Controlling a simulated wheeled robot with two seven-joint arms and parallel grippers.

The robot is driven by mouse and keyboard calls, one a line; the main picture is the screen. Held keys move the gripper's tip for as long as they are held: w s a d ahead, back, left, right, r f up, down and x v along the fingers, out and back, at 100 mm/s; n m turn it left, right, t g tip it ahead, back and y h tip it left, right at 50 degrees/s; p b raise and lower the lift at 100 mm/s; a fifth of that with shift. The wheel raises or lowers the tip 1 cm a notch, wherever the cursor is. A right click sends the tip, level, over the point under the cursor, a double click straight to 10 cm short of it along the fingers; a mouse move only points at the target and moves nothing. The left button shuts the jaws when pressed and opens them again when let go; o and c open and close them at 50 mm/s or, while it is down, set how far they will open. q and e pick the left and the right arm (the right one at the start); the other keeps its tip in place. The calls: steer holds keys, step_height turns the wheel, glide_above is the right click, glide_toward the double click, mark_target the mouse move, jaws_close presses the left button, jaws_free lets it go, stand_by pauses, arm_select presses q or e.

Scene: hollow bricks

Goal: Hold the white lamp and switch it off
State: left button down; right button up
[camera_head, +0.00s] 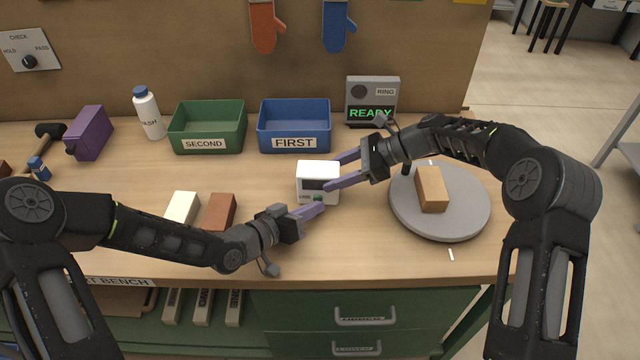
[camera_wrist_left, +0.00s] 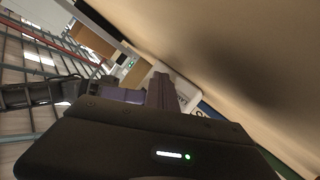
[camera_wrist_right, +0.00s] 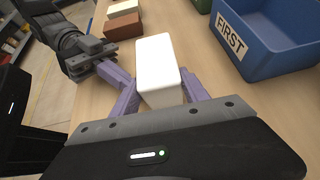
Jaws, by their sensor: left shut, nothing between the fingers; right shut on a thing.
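The white lamp (camera_head: 318,170) is a small white box with a dark panel and a small green spot low on its front. It stands upright at the middle of the bench. My right gripper (camera_head: 333,172) is shut on it from the right, one finger behind and one in front. In the right wrist view the lamp (camera_wrist_right: 157,66) sits between the fingers. My left gripper (camera_head: 320,207) is shut and empty, its tips close to the lamp's lower front. I cannot tell if they touch it. The right finger partly hides the front panel.
A grey turntable (camera_head: 465,210) with a tan brick (camera_head: 431,188) lies to the right. White and brown bricks (camera_head: 219,212) lie at the left. Blue (camera_head: 293,122) and green (camera_head: 207,125) bins and a READY box (camera_head: 372,98) stand behind.

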mark_target(311, 245)
arm_select(q)
steer(key=shift+s, duration=0.7)
steer(key=shift+s+a, duration=0.15)
steer(key=shift+s, duration=1.35)
steer(key=shift+s+a, duration=0.1)
steer(key=shift+s, duration=1.4)
arm_select(e)
steer(key=o, duration=1.3)
